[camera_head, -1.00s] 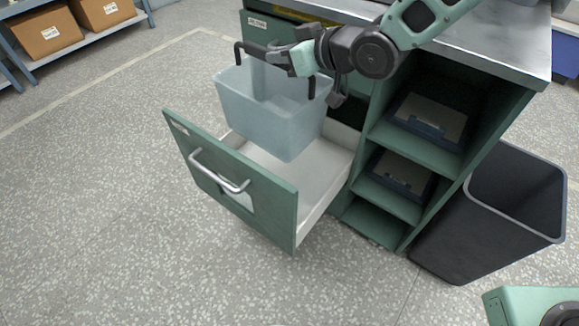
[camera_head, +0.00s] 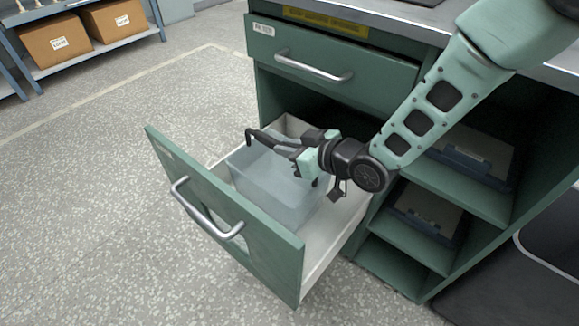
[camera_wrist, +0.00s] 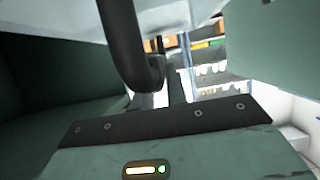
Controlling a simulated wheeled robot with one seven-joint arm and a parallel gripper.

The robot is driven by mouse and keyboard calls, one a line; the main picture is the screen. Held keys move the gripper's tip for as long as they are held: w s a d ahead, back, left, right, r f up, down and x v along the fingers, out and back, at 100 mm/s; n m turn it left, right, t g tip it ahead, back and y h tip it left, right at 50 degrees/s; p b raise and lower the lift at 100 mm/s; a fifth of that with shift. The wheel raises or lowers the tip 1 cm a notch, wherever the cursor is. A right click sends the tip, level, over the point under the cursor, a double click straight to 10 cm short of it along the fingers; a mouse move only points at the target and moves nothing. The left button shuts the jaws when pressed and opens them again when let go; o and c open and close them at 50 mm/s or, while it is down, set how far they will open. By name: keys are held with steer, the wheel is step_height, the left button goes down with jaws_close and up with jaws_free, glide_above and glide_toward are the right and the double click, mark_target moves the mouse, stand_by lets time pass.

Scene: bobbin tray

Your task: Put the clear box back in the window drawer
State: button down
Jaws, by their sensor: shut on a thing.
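The clear box (camera_head: 272,188) is a translucent, pale blue open bin. In the head view it sits down inside the open lower drawer, below the top of the drawer front. My gripper (camera_head: 282,153) is over the box's top and shut on it, with dark fingers at the rim. The window drawer (camera_head: 222,212) is pulled out, with a green front, a silver handle and a small window behind the handle. Whether the box's base touches the drawer floor is hidden. In the wrist view a dark finger (camera_wrist: 135,50) shows close up.
A shut upper drawer (camera_head: 330,68) with a handle is above. Shelves on the right hold dark boxes (camera_head: 427,213). A dark bin (camera_head: 520,270) stands at the lower right. Cardboard boxes (camera_head: 58,40) are on a rack at the back left. The floor at left is clear.

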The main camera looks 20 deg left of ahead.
steer(key=shift+f+b, duration=0.55)
steer(key=shift+f, duration=1.45)
steer(key=c, duration=1.4)
jaws_free()
steer(key=shift+r, duration=0.2)
steer(key=p+v, duration=0.2)
steer(key=v, duration=1)
steer(key=shift+f+p, duration=0.15)
steer(key=shift+p, duration=0.2)
